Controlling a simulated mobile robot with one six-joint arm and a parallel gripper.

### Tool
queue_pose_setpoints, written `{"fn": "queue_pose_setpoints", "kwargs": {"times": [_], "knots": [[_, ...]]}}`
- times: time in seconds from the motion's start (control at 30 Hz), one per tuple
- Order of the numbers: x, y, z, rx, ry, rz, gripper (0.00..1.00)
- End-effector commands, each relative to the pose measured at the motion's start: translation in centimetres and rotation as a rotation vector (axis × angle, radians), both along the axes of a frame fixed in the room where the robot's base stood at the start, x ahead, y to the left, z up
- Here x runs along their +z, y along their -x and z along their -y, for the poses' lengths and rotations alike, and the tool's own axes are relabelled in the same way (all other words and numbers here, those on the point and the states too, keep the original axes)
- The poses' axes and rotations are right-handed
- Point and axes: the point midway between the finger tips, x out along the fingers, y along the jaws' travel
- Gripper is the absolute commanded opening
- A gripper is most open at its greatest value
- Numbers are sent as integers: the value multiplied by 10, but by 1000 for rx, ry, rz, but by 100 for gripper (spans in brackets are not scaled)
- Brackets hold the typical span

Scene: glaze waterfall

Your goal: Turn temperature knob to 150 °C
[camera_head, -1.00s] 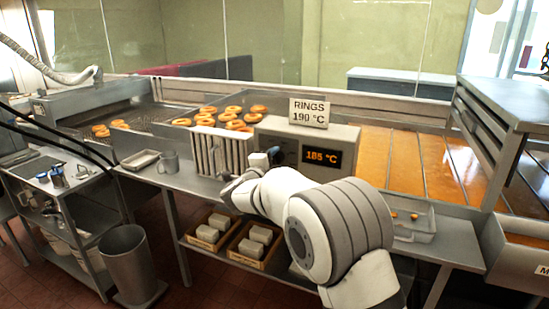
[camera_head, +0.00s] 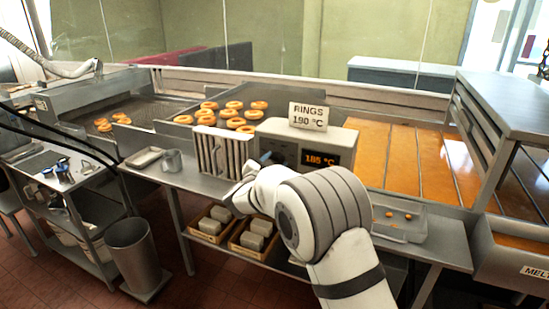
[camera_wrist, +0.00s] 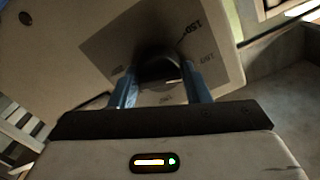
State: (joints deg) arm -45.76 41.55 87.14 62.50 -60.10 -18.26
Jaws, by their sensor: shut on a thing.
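The temperature knob (camera_wrist: 158,68) is a dark round knob on a grey plate with printed scale marks on the control box (camera_head: 345,137). In the wrist view, the blue fingers of my gripper (camera_wrist: 162,88) stand on either side of it, shut on it. The scale figures appear turned and are partly hidden, so the knob's pointer setting is unclear. In the head view, my arm covers most of the gripper and the knob. The orange display (camera_head: 320,160) on the box reads 185 °C. A sign (camera_head: 309,116) on top reads RINGS 190 °C.
Ring doughnuts (camera_head: 208,112) lie in the fryer behind. A rack of upright slats (camera_head: 222,152) stands left of the box. A clear tray (camera_head: 400,222) sits on the counter at right, and orange glaze (camera_head: 400,155) lies behind it. A bin (camera_head: 133,250) stands at left.

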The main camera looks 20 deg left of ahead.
Motion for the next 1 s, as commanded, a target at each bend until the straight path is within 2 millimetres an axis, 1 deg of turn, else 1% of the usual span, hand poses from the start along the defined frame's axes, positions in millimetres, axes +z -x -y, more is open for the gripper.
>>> {"fn": "queue_pose_setpoints", "kwargs": {"times": [0.03,0.5,0.8,1.0], "knots": [[3,0,0,1,46,-5,20],[2,0,-1,0,469,-39,20],[0,0,-2,1,648,-54,20],[-1,0,-2,1,708,-58,20]]}}
